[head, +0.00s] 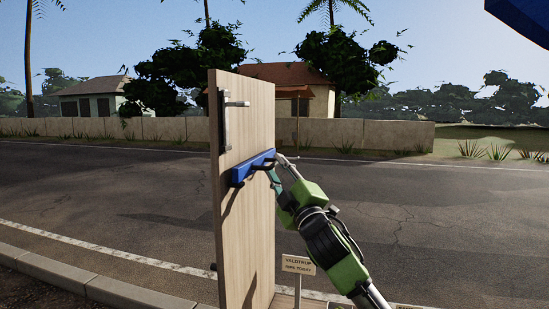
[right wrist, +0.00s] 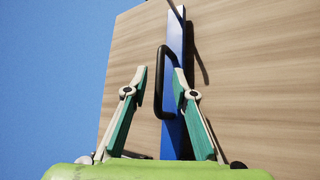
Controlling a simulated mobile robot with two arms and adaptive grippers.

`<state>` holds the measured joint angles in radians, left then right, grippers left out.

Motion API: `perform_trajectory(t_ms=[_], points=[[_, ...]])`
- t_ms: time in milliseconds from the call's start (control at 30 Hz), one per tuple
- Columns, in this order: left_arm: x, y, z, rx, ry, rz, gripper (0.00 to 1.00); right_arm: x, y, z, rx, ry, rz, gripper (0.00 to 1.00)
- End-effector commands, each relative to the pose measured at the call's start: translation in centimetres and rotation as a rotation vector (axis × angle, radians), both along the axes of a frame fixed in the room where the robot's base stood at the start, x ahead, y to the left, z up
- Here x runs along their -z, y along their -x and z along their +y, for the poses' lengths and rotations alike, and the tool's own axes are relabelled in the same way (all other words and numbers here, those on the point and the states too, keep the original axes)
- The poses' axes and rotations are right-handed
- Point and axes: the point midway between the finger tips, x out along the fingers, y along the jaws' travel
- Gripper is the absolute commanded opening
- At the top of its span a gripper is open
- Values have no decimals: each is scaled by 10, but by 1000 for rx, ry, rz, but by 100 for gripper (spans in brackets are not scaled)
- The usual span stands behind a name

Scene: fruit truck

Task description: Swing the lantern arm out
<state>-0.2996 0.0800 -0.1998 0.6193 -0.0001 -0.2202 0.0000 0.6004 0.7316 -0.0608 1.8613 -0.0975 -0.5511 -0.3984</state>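The blue lantern arm (head: 252,166) lies against the face of an upright wooden panel (head: 243,225). It carries a black loop handle, seen clearly in the right wrist view (right wrist: 161,82). My right gripper (head: 277,165) is at the right end of the blue arm. In the right wrist view its two teal and white fingers (right wrist: 160,72) are apart, with the black handle between them in the picture. I cannot tell whether either finger touches it. No lantern can be made out. My left gripper is not in view.
A metal bracket handle (head: 228,110) is fixed higher on the panel. A small sign (head: 298,265) stands low beside the panel's right edge. Behind are a road (head: 110,200), a kerb at lower left and a low wall (head: 370,134). The air left of the panel is clear.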

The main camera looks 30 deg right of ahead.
Motion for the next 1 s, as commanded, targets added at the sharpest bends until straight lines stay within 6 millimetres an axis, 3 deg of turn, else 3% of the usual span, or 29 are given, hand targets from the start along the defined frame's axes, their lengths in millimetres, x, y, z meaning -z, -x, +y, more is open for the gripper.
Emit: perform_trajectory(t_ms=[200,533,633,1000], points=[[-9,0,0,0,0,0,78,-8,-18,-3,0,-1,1,25],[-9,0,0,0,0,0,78,-8,-20,-4,0,0,1,25],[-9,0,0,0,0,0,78,-8,-20,-4,0,0,1,2],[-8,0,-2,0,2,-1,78,-7,-21,-6,11,-1,1,0]])
